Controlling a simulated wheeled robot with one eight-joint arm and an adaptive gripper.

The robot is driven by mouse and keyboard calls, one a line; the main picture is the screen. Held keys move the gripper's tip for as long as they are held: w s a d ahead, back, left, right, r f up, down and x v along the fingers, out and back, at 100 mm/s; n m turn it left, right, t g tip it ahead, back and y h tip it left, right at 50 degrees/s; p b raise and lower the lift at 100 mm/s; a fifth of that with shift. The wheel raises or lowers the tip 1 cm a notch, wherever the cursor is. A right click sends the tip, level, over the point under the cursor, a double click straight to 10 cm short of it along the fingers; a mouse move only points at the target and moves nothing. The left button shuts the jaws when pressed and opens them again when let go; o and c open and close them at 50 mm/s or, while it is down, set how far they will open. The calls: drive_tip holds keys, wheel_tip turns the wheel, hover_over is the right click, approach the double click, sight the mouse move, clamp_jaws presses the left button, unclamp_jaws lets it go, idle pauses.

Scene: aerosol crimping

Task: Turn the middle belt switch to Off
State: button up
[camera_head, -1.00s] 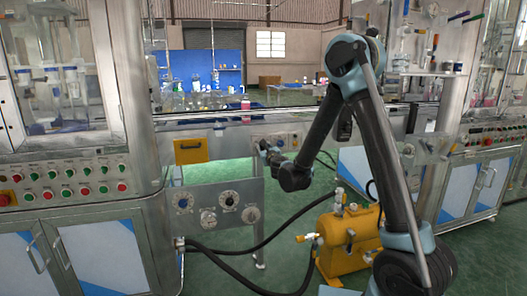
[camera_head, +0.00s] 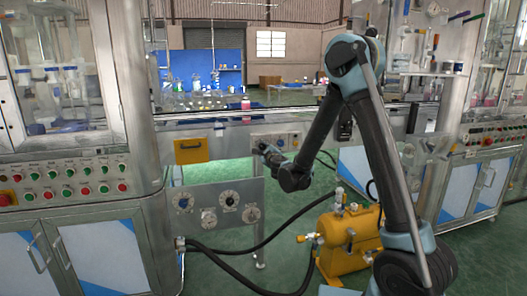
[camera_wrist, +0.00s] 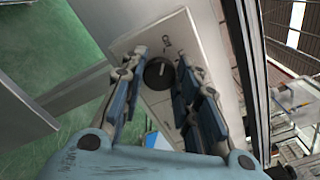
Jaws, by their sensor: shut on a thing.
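A dark round knob switch (camera_wrist: 159,73) sits on a light grey panel (camera_wrist: 125,45) in the wrist view. My gripper (camera_wrist: 162,64) has a finger on either side of the knob and is shut on it. In the head view my gripper (camera_head: 264,149) is at the control panel (camera_head: 285,138) below the conveyor. My gripper partly covers that panel, and the knob it holds is hard to make out there. The knob's pointer setting is too small to read.
A nearer metal panel with several dials (camera_head: 229,199) stands left of my gripper. A yellow tank (camera_head: 345,240) with black hoses stands on the green floor below. A yellow plate (camera_head: 190,151) and a pink bottle (camera_head: 245,103) are near the conveyor. Machine cabinets flank both sides.

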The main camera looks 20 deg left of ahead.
drive_tip(key=shift+s+a, duration=0.1)
drive_tip(key=shift+s, duration=0.05)
drive_tip(key=o, duration=1.1)
drive_tip(key=shift+c, duration=0.2)
drive_tip(key=v, duration=1.2)
